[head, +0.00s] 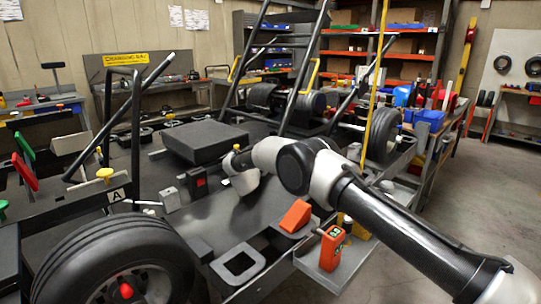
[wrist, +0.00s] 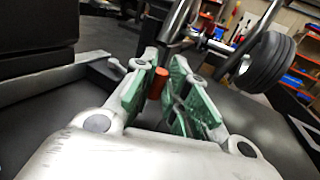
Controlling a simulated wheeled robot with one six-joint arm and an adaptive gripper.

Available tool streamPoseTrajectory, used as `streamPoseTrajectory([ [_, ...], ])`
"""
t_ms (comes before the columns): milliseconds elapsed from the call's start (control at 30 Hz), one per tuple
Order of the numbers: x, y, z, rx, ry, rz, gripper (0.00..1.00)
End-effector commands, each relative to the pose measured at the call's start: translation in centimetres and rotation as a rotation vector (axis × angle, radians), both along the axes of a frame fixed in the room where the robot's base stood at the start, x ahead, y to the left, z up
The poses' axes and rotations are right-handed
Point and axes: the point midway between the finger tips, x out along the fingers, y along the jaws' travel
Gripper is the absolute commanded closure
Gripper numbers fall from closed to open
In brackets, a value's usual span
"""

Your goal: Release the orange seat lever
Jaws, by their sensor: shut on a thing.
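The orange lever (wrist: 157,84) shows in the wrist view as a short orange-red cylinder between the green finger pads. My gripper (wrist: 163,76) is shut on it, with the pads close on both sides near the tips. In the head view my gripper (head: 241,172) reaches in from the right, low over the dark kart floor and beside the flat black seat-like block (head: 204,141). The lever cannot be made out in the head view; my gripper and wrist seem to cover it. A large dark block also stands at the left of the wrist view (wrist: 38,30).
The kart has a wheel (head: 115,265) at front left and upright black bars (head: 304,75) behind. An orange wedge (head: 296,215) and an orange handheld device (head: 331,248) sit near my arm. A yellow pole (head: 376,85) stands behind my arm. Floor is free at the right.

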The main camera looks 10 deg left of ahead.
Motion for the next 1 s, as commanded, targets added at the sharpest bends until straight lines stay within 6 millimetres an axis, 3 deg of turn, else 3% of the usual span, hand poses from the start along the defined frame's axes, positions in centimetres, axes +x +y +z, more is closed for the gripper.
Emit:
streamPoseTrajectory([
  [533,-0.23,0.25,-0.44,-0.002,0.006,-0.035,1.00],
  [567,-0.23,0.25,-0.44,-0.002,0.006,-0.035,0.83],
  [667,-0.23,0.25,-0.45,-0.002,0.006,-0.034,0.65],
  [1000,-0.29,0.31,-0.18,-0.001,0.002,-0.035,0.63],
])
